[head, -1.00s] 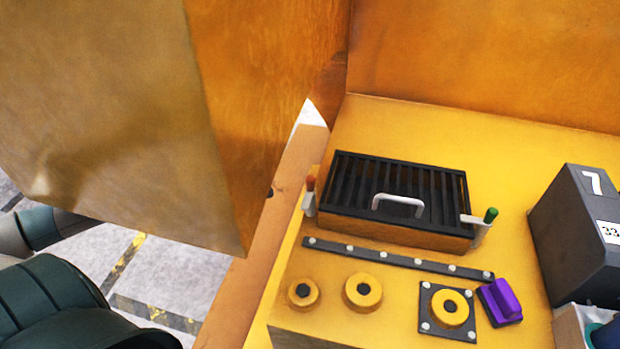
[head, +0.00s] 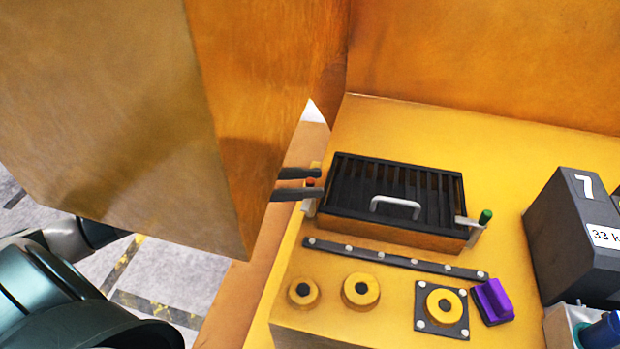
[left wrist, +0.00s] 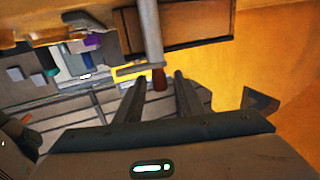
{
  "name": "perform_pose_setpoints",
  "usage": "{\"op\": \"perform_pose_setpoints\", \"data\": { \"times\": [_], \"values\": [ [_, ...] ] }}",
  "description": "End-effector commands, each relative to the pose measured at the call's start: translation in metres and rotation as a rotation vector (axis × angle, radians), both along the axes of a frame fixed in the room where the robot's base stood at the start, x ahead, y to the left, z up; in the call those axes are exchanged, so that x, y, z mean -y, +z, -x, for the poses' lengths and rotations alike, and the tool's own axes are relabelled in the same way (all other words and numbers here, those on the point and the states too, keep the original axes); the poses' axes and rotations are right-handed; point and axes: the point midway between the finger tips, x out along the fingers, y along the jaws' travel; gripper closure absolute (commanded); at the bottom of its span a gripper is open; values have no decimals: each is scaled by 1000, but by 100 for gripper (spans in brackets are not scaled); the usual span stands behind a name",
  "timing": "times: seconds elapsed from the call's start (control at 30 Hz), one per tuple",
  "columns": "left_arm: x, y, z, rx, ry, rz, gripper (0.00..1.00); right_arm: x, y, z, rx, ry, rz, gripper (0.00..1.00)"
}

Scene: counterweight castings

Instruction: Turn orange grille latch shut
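The black slatted grille (head: 395,192) lies on the yellow casting, with a light grey handle on top. The orange grille latch (head: 310,183) stands at its left end, a pale lever with an orange-red tip. My left gripper (head: 318,184) reaches in from the left past the large orange block, its two dark fingers apart around the latch tip. In the left wrist view, the orange latch tip (left wrist: 159,80) sits between the open fingers (left wrist: 159,84), with a gap visible on both sides. The latch's lower part is partly hidden. My right gripper is not in view.
A green-tipped latch (head: 484,218) stands at the grille's right end. A bolted dark strip (head: 395,258), yellow round bosses (head: 361,289) and a purple block (head: 493,301) lie in front. A dark weight marked 7 (head: 575,240) stands at right. The large orange block (head: 220,120) hides much of my arm.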

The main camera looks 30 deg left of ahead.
Motion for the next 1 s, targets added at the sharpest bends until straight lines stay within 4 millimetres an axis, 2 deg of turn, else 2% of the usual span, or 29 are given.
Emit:
{"op": "perform_pose_setpoints", "data": {
  "times": [0.43,0.57,0.6,1.0],
  "values": [
    [5,0,-3,1,0,-1,65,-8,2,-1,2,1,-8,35],
    [5,0,-3,1,0,-1,96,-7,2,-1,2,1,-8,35],
    [5,0,-3,1,0,-1,100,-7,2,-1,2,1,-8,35],
    [6,2,-2,-1,33,1,100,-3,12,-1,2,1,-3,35]
  ]
}}
